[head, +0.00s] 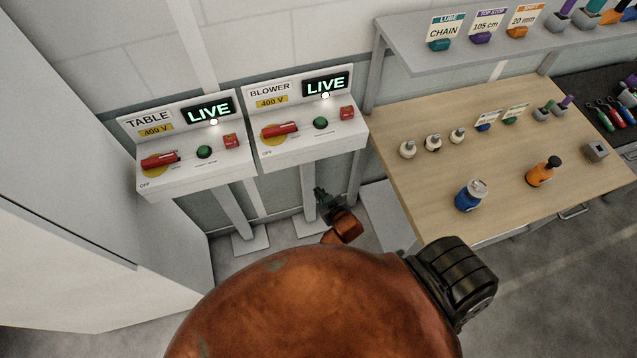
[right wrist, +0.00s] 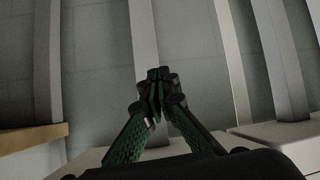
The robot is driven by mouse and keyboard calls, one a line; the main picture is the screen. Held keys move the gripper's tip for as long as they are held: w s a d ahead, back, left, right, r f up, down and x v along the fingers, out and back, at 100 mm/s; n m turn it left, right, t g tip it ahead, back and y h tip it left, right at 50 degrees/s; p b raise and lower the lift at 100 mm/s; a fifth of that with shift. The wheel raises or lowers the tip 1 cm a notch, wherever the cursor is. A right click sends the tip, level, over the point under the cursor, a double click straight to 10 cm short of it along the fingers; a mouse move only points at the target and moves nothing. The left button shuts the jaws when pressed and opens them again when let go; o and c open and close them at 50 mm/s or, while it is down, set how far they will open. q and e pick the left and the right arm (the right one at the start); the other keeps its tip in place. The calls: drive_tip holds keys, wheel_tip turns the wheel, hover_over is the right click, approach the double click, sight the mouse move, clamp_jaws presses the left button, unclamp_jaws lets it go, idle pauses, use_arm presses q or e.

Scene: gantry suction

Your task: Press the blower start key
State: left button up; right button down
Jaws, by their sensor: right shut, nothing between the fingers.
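The blower station (head: 310,140) is a white sloped console on posts, labelled BLOWER 400 V, with a lit screen (head: 325,84) reading LIVE. On it are a round green key (head: 320,123), a red rotary handle (head: 280,130) on a yellow disc and a red square key (head: 347,113). My right gripper (head: 321,193) is below the console's front edge in the picture, apart from the green key. Its green fingers are shut and empty, with tips together in the right wrist view (right wrist: 157,80). My left gripper is not in view.
A similar TABLE station (head: 190,165), also LIVE, stands directly left. A wooden workbench (head: 400,185) with bottles and small holders is at right, under a grey shelf (head: 430,62). A white cabinet (head: 60,230) stands at far left. Floor shows between the posts.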

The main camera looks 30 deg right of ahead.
drive_tip(key=s+f+g, duration=0.1)
drive_tip(key=s+f, duration=0.3)
drive_tip(key=f, duration=0.6)
drive_tip(key=shift+a+g+y, duration=0.3)
drive_tip(key=shift+a+g, duration=0.1)
idle(0.6)
